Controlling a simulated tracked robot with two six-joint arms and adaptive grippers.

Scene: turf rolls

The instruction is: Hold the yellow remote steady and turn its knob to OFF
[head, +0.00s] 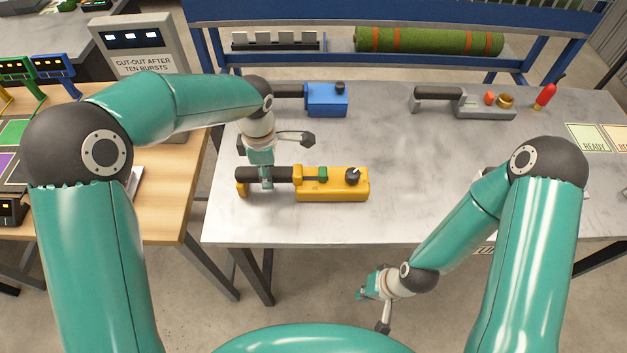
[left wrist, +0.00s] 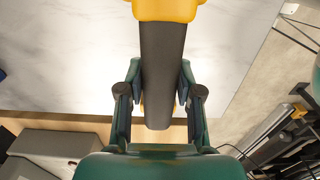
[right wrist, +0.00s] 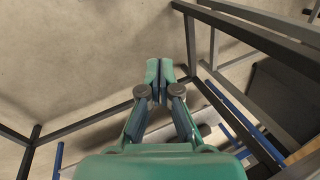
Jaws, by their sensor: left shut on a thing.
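The yellow remote (head: 335,190) lies near the front left of the grey table in the head view. It has a dark handle on its left, a green part (head: 322,173) in the middle and a black knob (head: 353,176) with a pale pointer on its right end. The knob's label is too small to read. My left gripper (head: 267,178) is shut on the handle from above; the left wrist view shows the dark handle (left wrist: 161,75) between its fingers. My right gripper (head: 364,294) is shut and empty, off the table's front edge, below right of the remote.
A blue remote (head: 326,100) lies behind the yellow one. A grey remote (head: 485,106) with a red part lies at the back right. A green turf roll (head: 430,40) rests on the blue rack. The table between the yellow and grey remotes is clear.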

